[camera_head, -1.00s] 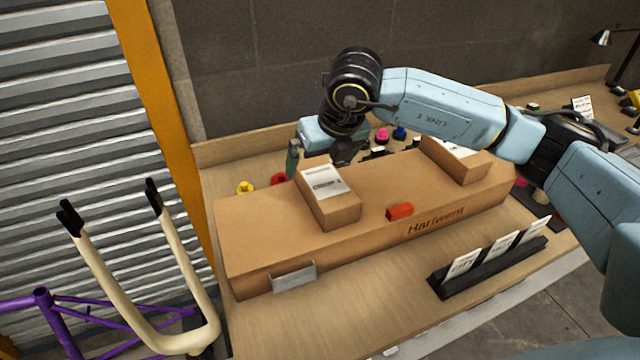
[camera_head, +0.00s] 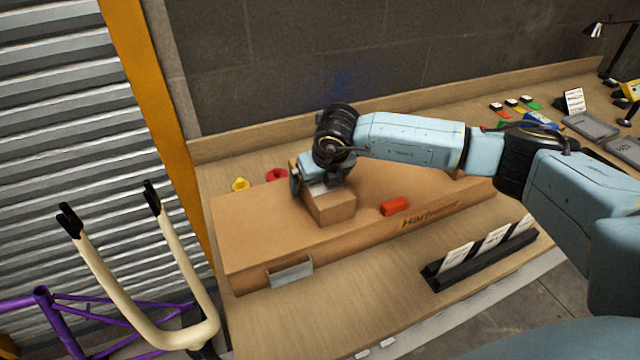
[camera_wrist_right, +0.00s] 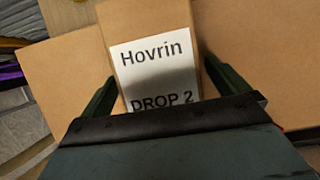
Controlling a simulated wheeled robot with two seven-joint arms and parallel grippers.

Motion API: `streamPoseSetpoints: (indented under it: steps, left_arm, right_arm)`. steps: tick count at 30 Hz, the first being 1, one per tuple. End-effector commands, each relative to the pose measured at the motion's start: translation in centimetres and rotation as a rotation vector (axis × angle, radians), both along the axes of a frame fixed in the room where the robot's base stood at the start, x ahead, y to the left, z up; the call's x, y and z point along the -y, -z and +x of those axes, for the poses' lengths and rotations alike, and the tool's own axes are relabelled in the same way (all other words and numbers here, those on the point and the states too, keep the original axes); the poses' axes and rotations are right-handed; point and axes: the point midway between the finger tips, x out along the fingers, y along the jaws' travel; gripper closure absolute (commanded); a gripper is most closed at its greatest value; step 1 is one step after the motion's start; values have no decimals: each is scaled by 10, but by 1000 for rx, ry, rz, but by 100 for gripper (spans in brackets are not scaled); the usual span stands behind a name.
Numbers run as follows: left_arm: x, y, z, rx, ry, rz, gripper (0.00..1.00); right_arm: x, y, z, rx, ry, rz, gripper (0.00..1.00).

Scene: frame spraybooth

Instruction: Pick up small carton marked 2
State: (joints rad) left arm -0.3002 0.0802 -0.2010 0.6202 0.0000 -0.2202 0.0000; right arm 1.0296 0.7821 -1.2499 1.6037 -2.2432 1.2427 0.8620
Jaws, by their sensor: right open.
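The small carton marked 2 (camera_head: 331,209) lies on top of a long brown box in the head view. In the right wrist view its white label reads "Hovrin" and "DROP 2" (camera_wrist_right: 155,75). My right gripper (camera_head: 318,187) is over the carton and hides most of its top. In the right wrist view the open right gripper (camera_wrist_right: 160,85) has one finger at each side of the carton; whether they touch it I cannot tell. My left gripper does not show.
The long box (camera_head: 250,232) rests on a wooden bench (camera_head: 380,300). A black card rack (camera_head: 478,258) stands in front. Yellow (camera_head: 240,185) and red (camera_head: 277,175) items lie behind.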

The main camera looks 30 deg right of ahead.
Motion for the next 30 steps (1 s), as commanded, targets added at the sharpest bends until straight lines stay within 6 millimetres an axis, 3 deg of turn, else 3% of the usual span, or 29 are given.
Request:
streamPoseSetpoints:
  steps: [10,24,30]
  left_arm:
    - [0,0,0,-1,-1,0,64]
    - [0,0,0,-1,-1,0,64]
    - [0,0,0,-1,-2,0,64]
  right_arm:
    - [0,10,4,0,-1,0,0]
    - [0,9,4,1,0,0,60]
    - [0,7,5,4,0,1,60]
